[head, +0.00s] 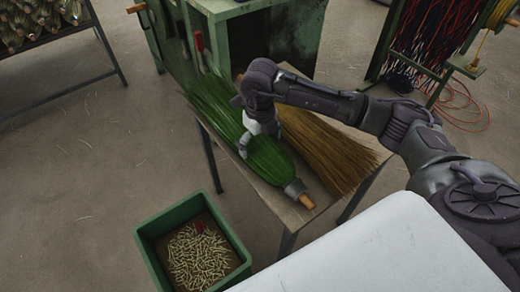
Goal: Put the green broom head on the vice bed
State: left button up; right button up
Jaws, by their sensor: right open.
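The green broom head (265,160) lies on a small wooden table, its bristles fanned to the upper left. A grey collar and a short wooden stub are at its lower right end. My right gripper (250,142) is open over the middle of the green broom head, with its pale fingers beside the bristles. I cannot tell whether they touch. The arm hides part of the head. A green bench (285,35) stands behind the table, with a grey part on top at the picture's edge; I cannot clearly make out the vice bed. My left gripper is not in view.
A tan broom head (325,150) lies close on the right on the same table (298,216). A green bin (160,255) of short pale pieces stands on the floor in front. A rack with broom heads is at upper left, and coloured cords hang at upper right.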

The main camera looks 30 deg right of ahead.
notch_tip(320, 180, down, 2)
jog(key=shift+f, duration=0.2)
jog(key=c, duration=1)
jog(key=shift+c, duration=1.3)
jog(key=shift+w+r, duration=0.1)
jog(key=shift+r, duration=0.05)
